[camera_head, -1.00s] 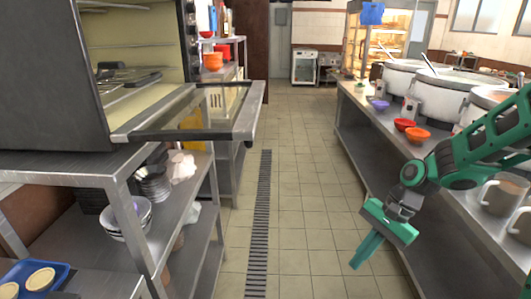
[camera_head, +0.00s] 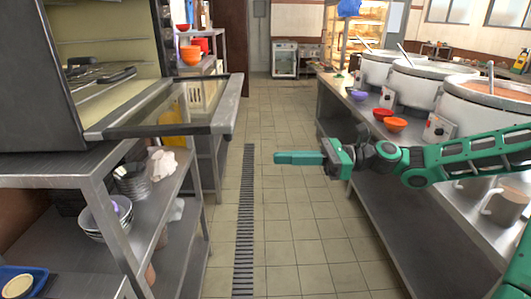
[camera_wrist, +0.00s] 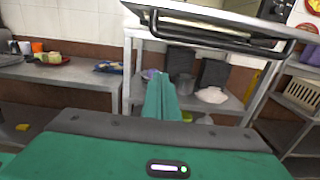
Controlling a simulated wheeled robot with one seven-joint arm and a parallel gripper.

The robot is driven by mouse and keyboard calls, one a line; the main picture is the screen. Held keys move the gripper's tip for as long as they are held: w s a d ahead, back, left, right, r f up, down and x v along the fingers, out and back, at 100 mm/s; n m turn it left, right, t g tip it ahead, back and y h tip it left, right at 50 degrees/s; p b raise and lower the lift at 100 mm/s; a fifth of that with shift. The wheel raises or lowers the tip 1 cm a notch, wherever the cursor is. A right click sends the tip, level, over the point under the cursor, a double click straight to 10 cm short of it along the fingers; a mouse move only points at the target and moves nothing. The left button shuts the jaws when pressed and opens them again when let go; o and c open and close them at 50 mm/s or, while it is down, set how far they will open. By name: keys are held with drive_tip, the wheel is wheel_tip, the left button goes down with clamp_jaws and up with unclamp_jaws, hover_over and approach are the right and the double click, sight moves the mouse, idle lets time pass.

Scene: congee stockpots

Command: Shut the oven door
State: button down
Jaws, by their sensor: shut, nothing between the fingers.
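The oven (camera_head: 40,110) stands on a metal table at the left in the head view. Its door (camera_head: 222,112) is open, folded down about level and sticking out to the right over the aisle, with a glass panel. My gripper (camera_head: 276,158) is over the aisle, to the right of the door and apart from it, with its green fingers pointing left. The fingers are shut and empty. In the wrist view, the shut fingers (camera_wrist: 162,98) point toward the table, and the door (camera_wrist: 205,24) with its dark bar handle spans the top, ahead of them.
A metal counter (camera_head: 335,112) with large pots (camera_head: 418,85) and bowls runs along the right, near my arm. Below the oven, a shelf (camera_head: 150,205) holds stacked bowls. The tiled aisle (camera_head: 290,235) between is clear. A rack (camera_head: 205,62) stands beyond the oven.

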drive_tip(key=a+r, duration=0.4)
drive_tip(key=a, duration=0.6)
drive_tip(key=shift+w, duration=0.15)
drive_tip(key=shift+a, duration=0.15)
